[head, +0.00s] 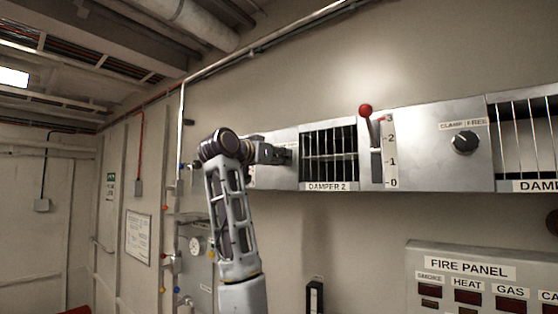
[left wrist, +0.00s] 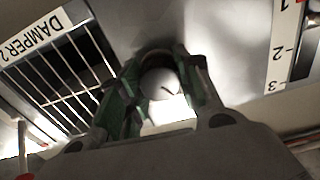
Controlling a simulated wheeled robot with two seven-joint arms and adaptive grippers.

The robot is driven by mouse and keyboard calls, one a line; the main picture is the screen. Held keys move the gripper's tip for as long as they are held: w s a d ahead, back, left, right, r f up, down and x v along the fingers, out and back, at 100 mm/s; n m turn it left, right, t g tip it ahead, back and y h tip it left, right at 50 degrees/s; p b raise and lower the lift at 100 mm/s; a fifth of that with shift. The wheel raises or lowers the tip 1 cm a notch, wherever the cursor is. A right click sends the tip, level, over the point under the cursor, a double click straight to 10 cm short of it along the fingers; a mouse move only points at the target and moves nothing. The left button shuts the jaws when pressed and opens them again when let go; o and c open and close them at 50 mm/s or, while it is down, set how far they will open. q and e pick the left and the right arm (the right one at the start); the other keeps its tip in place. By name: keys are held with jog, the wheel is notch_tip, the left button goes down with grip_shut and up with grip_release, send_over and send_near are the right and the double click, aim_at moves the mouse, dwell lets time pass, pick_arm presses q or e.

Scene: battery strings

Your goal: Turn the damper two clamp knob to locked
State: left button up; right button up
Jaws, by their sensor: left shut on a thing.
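My left gripper (head: 284,155) is at the wall panel just left of the DAMPER 2 grille (head: 328,156). Another dark knob (head: 465,142), labelled CLAMP FREE, is on the panel further right. My right gripper is in neither view.
A red-balled lever (head: 366,110) stands near the top of a 0 to 3 scale (head: 391,155) right of the DAMPER 2 grille. Another barred grille (head: 525,140) is at the far right. A FIRE PANEL box (head: 470,268) sits below. The wall under DAMPER 2 is mostly bare.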

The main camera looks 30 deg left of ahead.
pick_arm(q)
jog(key=shift+n+b, duration=0.3)
jog(key=shift+n, duration=1.1)
jog(key=o, duration=1)
jog(key=shift+c, duration=0.2)
jog(key=shift+o, duration=0.4)
jog(key=shift+s+d, duration=0.1)
jog(key=shift+d, duration=0.05)
jog(key=s+a, duration=0.1)
jog(key=s, duration=1)
jog(key=shift+s, duration=0.4)
jog(key=shift+a, duration=0.1)
